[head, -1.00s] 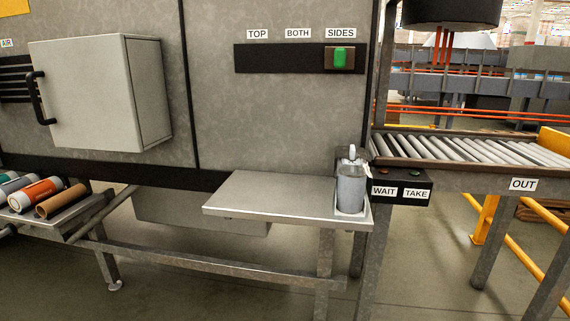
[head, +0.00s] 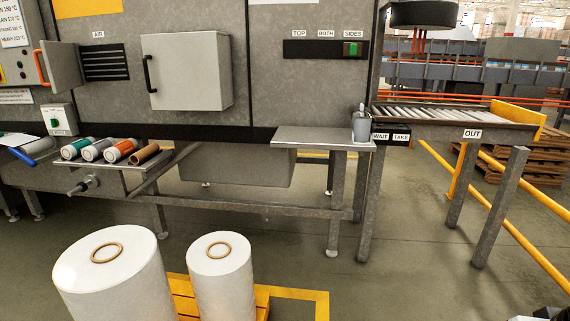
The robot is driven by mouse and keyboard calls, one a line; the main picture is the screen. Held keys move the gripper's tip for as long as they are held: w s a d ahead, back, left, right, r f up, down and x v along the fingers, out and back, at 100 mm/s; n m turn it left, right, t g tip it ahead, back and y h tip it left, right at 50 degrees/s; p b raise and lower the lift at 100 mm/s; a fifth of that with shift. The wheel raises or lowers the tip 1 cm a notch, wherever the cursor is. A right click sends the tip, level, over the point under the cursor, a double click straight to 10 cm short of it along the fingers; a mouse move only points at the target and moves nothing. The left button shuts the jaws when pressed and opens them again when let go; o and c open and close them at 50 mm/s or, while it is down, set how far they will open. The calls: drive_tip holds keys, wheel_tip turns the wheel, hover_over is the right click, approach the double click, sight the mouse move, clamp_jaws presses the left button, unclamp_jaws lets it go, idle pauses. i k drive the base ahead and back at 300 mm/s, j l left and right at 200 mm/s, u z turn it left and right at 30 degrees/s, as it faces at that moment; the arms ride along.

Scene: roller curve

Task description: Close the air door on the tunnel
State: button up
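The tunnel (head: 275,95) is a large speckled grey housing. A black slatted vent (head: 106,62) under an AIR label sits on its upper left. Just left of the vent, a grey panel (head: 66,66) with an orange handle (head: 40,66) at its left edge stands out from the wall, seemingly swung open. Its hinge is hard to make out. Right of the vent is a pale grey box-like cover (head: 188,72) with a black upright handle (head: 148,74) on its left.
Several coloured rolls (head: 112,150) lie on a low shelf. A roller conveyor (head: 440,115) and yellow rails are at right. Floor at centre right is clear.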

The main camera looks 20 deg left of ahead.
sight(62, 59)
drive_tip(key=k+j, duration=0.2)
drive_tip(key=j, duration=0.15)
drive_tip(key=k+j+u, duration=0.15)
drive_tip(key=j, duration=0.2)
drive_tip(key=k+j, duration=0.25)
drive_tip(key=k+j+u, duration=0.15)
drive_tip(key=j, duration=0.35)
drive_tip(key=j+u, duration=0.1)
drive_tip(key=j, duration=0.7)
drive_tip(key=i+j+u, duration=0.1)
drive_tip(key=j, duration=0.7)
drive_tip(key=i+j+u, duration=0.1)
drive_tip(key=j, duration=0.7)
drive_tip(key=i+j+u, duration=0.1)
drive_tip(key=i+j, duration=0.35)
drive_tip(key=j, duration=0.15)
drive_tip(key=i+j, duration=0.45)
drive_tip(key=j, duration=0.15)
drive_tip(key=i+j, duration=0.1)
drive_tip(key=j, duration=0.25)
drive_tip(key=i+j, duration=0.15)
drive_tip(key=j, duration=0.2)
drive_tip(key=j+u, duration=0.05)
